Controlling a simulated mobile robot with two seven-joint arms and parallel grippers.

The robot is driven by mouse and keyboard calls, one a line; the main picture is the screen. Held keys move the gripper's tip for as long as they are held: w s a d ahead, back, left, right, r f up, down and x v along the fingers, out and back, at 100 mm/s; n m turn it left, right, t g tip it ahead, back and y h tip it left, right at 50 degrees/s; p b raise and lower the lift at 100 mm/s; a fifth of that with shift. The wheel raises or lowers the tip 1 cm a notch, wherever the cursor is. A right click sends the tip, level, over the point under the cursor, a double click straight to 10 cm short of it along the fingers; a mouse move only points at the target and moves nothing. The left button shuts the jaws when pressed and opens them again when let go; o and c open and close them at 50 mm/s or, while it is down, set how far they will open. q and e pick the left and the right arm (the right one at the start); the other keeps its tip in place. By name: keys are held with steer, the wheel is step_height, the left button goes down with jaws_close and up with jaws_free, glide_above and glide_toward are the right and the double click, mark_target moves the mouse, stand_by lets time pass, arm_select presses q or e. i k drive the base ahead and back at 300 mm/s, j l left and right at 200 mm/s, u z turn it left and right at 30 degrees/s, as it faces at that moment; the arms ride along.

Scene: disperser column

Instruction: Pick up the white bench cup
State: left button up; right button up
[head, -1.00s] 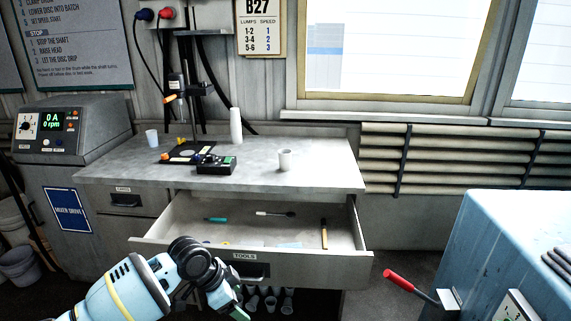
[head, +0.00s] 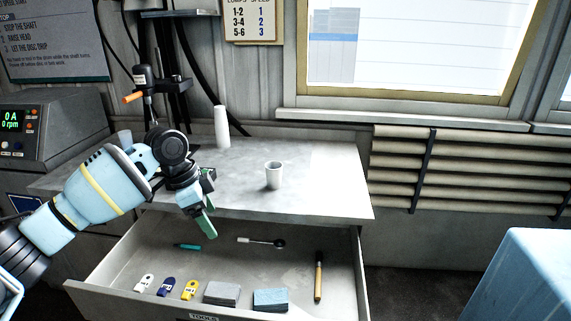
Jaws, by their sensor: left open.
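The white bench cup (head: 274,176) stands upright on the grey benchtop (head: 320,190), right of its middle, with its open top showing. My left gripper (head: 206,216) is at the bench's front edge, to the left of the cup and nearer to me. It is open and empty, apart from the cup, with its green-tipped finger pointing down. My right gripper does not show.
A tall white cup stack (head: 221,127) stands behind, near the wall. A dispenser stand (head: 150,85) is behind my arm. The open drawer (head: 225,262) below holds a brush, a spoon, sponges and tags. The bench right of the cup is clear.

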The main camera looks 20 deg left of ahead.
mark_target(274, 176)
steer(key=i, duration=1.1)
